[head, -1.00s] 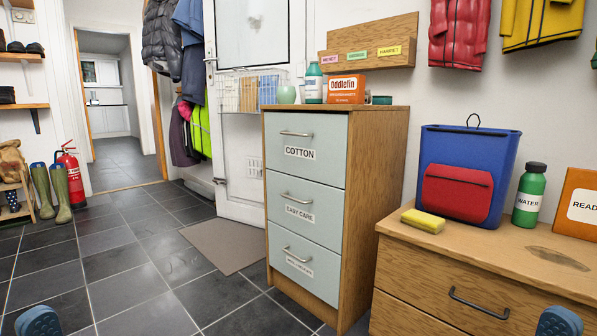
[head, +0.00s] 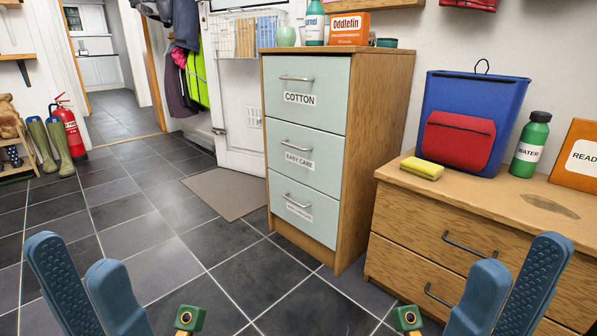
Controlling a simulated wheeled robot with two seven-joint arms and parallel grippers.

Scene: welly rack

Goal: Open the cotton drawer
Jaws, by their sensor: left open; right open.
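The cotton drawer (head: 306,93) is the top drawer of a pale blue-fronted wooden cabinet (head: 371,150). It is shut, with a "COTTON" label and a metal bar handle (head: 297,78). The easy care drawer (head: 306,156) and a bottom drawer (head: 303,209) below it are also shut. My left gripper (head: 75,268) is open and empty at the lower left, well apart from the cabinet. My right gripper (head: 516,272) is open and empty at the lower right, in front of the low wooden chest.
A low wooden chest (head: 405,246) stands right of the cabinet, bearing a yellow sponge (head: 422,168), a blue bag (head: 474,110) and a green water bottle (head: 531,145). Oddlefin box (head: 348,29) and bottles stand on the cabinet. The tiled floor in front is clear.

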